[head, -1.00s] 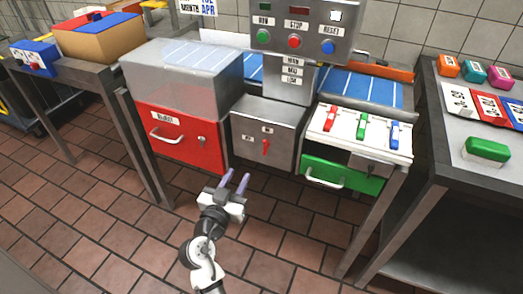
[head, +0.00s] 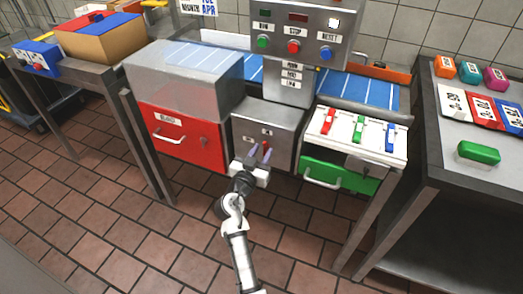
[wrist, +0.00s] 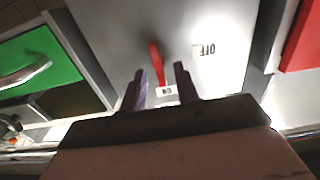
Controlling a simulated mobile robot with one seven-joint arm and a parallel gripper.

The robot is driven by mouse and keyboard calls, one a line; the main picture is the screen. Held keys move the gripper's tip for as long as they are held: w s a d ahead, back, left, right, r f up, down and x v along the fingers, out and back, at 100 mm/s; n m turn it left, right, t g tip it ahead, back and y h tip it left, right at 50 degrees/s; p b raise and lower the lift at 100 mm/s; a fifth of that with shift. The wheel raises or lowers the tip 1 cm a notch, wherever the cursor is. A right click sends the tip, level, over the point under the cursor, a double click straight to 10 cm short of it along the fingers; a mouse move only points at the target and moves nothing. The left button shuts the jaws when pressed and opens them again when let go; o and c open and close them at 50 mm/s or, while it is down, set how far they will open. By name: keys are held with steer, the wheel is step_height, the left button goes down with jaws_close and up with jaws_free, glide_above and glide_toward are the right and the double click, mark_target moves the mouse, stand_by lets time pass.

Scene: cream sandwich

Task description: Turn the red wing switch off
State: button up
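The red wing switch (head: 265,146) is on the front of the grey metal box (head: 280,118), partly hidden by my gripper in the head view. In the wrist view the red handle (wrist: 155,58) is upright, its lower end by the ON label (wrist: 165,90). The OFF label (wrist: 205,50) is to its right, upside down. My gripper (head: 260,155) is in front of the switch. In the wrist view my gripper (wrist: 160,69) is open, its fingers on either side of the handle in the picture. Contact cannot be told.
A red drawer (head: 178,140) is left of the grey box, and a green drawer (head: 335,176) with a handle is to its right. A button panel (head: 300,30) stands above. The tiled floor (head: 130,235) in front is clear.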

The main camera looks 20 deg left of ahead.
steer(key=shift+w, duration=0.1)
steer(key=shift+c, duration=0.4)
jaws_close()
steer(key=shift+n, duration=0.3)
steer(key=n, duration=0.5)
steer(key=n+p, duration=0.1)
steer(key=n, duration=0.5)
steer(key=n+p, duration=0.1)
steer(key=n, duration=0.5)
steer(key=shift+a+f, duration=0.3)
steer(key=shift+n, duration=0.3)
